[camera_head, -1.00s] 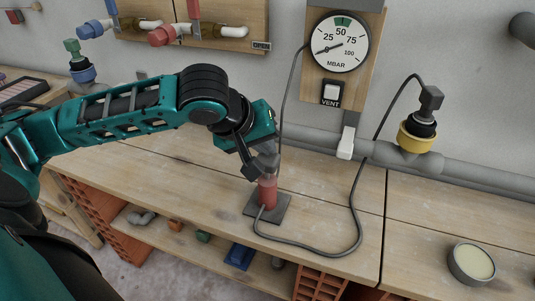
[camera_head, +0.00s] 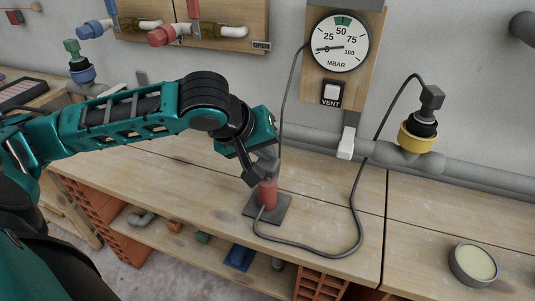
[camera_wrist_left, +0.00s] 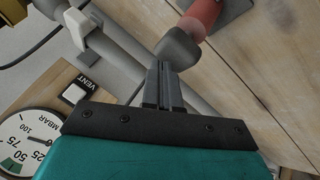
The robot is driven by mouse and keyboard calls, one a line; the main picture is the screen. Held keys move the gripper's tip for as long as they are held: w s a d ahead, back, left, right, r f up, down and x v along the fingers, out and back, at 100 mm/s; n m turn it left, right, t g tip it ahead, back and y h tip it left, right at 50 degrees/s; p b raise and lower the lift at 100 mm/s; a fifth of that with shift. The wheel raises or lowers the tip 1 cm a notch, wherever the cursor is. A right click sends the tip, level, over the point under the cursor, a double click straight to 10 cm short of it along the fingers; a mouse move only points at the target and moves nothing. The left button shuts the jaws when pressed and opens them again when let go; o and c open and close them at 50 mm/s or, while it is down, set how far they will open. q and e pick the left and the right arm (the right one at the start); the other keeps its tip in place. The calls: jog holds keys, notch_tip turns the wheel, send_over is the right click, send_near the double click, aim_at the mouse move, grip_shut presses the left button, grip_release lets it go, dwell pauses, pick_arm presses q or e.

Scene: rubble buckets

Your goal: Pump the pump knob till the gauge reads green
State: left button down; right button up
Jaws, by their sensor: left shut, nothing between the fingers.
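The pump is a red cylinder (camera_head: 268,194) standing upright on a dark square plate (camera_head: 283,208) on the workbench. Its grey rounded knob (camera_wrist_left: 178,48) shows on top in the wrist view. My left gripper (camera_wrist_left: 164,66) is shut and empty, its fingertips right at the knob; I cannot tell whether they touch it. In the head view, my gripper partly hides the knob. The round gauge (camera_head: 340,41) hangs on a wooden board behind. Its needle points left, below 25, outside the green band at the top near 50. My right gripper is not in view.
A VENT switch (camera_head: 332,93) sits under the gauge. A grey hose (camera_head: 356,215) loops across the bench from the pump to a yellow-collared fitting (camera_head: 418,136) on a grey pipe. A round tin (camera_head: 473,264) stands at the right. The bench between hose and tin is clear.

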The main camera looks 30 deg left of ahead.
pick_arm(q)
jog(key=shift+f+b, duration=0.3)
jog(key=shift+f, duration=0.55)
dwell(0.5)
jog(key=shift+r, duration=0.1)
jog(key=shift+r+p, duration=2.2)
jog(key=shift+p, duration=0.6)
